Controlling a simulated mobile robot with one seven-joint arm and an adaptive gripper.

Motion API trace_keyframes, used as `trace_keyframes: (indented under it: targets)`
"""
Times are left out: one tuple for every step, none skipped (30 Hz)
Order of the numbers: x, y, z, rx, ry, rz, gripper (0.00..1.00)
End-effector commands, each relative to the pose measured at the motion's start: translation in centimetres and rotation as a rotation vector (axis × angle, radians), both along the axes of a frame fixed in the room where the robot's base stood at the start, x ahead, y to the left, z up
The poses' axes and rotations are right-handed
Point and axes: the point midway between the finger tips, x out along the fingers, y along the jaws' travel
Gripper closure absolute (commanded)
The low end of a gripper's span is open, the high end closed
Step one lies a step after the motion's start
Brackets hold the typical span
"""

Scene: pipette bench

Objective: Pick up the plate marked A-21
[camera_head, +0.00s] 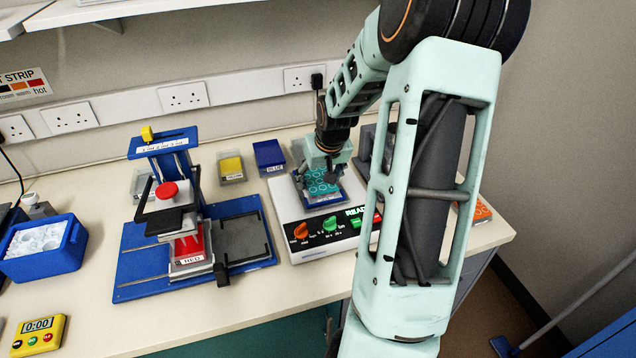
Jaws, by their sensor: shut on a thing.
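A plate with teal round wells (321,187) is at the blue-framed stage of a white instrument (292,220). My gripper (325,179) points down over it and is shut on it. I cannot read a mark on this plate, so A-21 is not confirmed. I cannot tell whether the plate rests on the stage or is lifted slightly. My gripper and wrist hide its far part.
The white instrument has a lit READY panel (354,211) and coloured knobs. A blue press (163,285) stands left of it. Blue and yellow boxes (269,155) (231,167) stand behind. An ice bucket (66,256) and yellow timer (39,336) are at left.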

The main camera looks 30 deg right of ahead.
Motion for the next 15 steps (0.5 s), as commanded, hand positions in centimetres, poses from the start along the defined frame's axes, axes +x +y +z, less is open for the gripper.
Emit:
trace_keyframes:
  targets:
    - [0.01, 0.0, 0.01, 0.0, 0.0, 0.0, 0.59]
    - [0.01, 0.0, 0.01, 0.0, 0.0, 0.0, 0.62]
    - [0.02, -0.01, 0.04, 0.0, -0.001, 0.0, 0.62]
    - [0.02, -0.01, 0.04, 0.0, -0.001, 0.0, 0.62]
    - [0.02, -0.01, 0.04, 0.0, -0.001, 0.0, 0.62]
    - [0.02, -0.01, 0.04, 0.0, -0.001, 0.0, 0.62]
    - [0.02, -0.01, 0.04, 0.0, -0.001, 0.0, 0.62]
    - [0.03, -0.01, 0.06, 0.0, -0.001, 0.0, 0.62]
    - [0.02, -0.01, 0.1, 0.0, -0.001, 0.0, 0.62]
    - [0.03, -0.01, 0.15, 0.0, -0.001, 0.0, 0.62]
    - [0.03, -0.01, 0.22, 0.0, -0.001, 0.0, 0.62]
    - [0.03, -0.01, 0.36, 0.0, -0.001, 0.0, 0.62]
    - [0.03, -0.01, 0.49, 0.0, -0.001, 0.0, 0.62]
    - [0.04, -0.01, 0.64, 0.0, -0.001, 0.0, 0.62]
    - [0.04, 0.0, 0.9, 0.0, -0.001, 0.0, 0.62]
